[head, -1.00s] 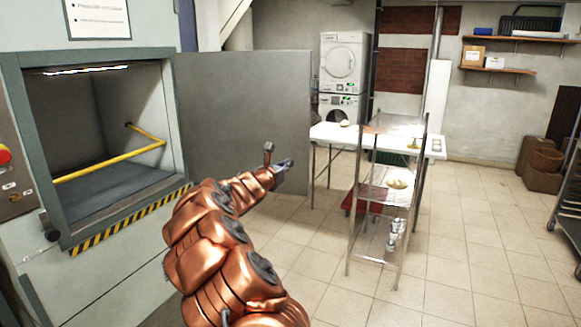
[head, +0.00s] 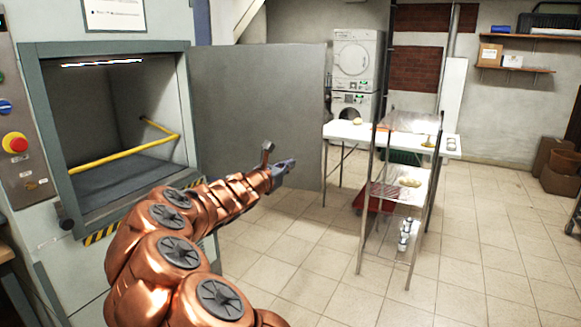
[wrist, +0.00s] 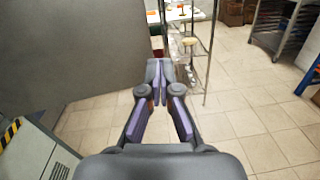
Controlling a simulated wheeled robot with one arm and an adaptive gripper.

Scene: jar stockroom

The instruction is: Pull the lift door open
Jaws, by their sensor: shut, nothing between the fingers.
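The lift door (head: 258,105) is a flat grey panel standing wide open at the right side of the lift opening. It also fills the upper left of the wrist view (wrist: 70,50). The lift (head: 115,130) has a grey frame, a lit interior and a yellow rail (head: 120,152) inside. My gripper (head: 288,165) is shut and empty, in front of the door's lower right part in the head view. In the wrist view my gripper (wrist: 158,65) points past the door's edge towards the room. I cannot tell whether it touches the door.
A metal rack (head: 400,190) with clear shelves stands right of the door, before a white table (head: 350,131). A control panel with a red button (head: 15,142) is left of the lift. The tiled floor (head: 480,235) at the right is free.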

